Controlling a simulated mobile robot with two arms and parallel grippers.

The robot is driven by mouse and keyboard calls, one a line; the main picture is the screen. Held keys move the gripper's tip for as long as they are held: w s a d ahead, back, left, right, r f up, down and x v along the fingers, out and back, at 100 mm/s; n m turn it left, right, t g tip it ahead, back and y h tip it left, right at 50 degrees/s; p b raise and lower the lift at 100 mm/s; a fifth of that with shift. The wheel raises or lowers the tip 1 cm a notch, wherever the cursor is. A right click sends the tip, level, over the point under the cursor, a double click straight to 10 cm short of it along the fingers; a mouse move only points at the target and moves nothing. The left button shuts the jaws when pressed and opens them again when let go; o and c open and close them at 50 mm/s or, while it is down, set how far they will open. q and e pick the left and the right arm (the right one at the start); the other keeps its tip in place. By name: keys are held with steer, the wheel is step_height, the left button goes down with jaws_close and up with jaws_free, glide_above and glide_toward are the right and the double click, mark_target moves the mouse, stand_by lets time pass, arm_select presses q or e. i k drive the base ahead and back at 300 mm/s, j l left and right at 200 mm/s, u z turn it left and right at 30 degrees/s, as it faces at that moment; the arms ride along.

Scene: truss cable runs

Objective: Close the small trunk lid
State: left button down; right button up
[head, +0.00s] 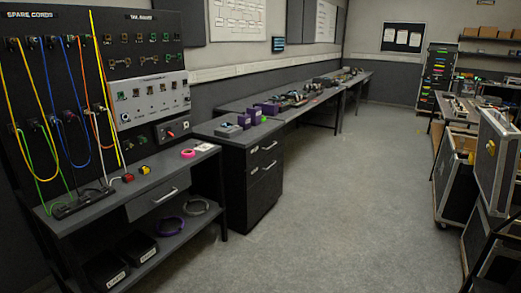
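At the right edge stands a dark road trunk with silver metal edges, its body (478,238) partly cut off by the frame. A tall panel with metal edging (493,158) stands upright above it and looks like its raised lid. A second dark case (453,178) on casters stands just behind it. I cannot tell for sure which of the two is the small trunk. Neither of my grippers is in view.
A workbench (150,178) with spare cords hung above it lines the left wall. A drawer cabinet (255,165) and long benches continue to the back. A drawer rack (436,75) stands at the far right. The grey floor (345,210) between is clear.

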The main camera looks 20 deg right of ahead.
mark_target(496, 168)
steer(key=i+l+z, duration=0.35)
steer(key=z, duration=0.15)
steer(key=i+l+z, duration=0.15)
steer(key=i+z, duration=0.8)
steer(key=i+j+z, duration=0.3)
steer(key=i+z, duration=0.15)
steer(key=i, duration=0.1)
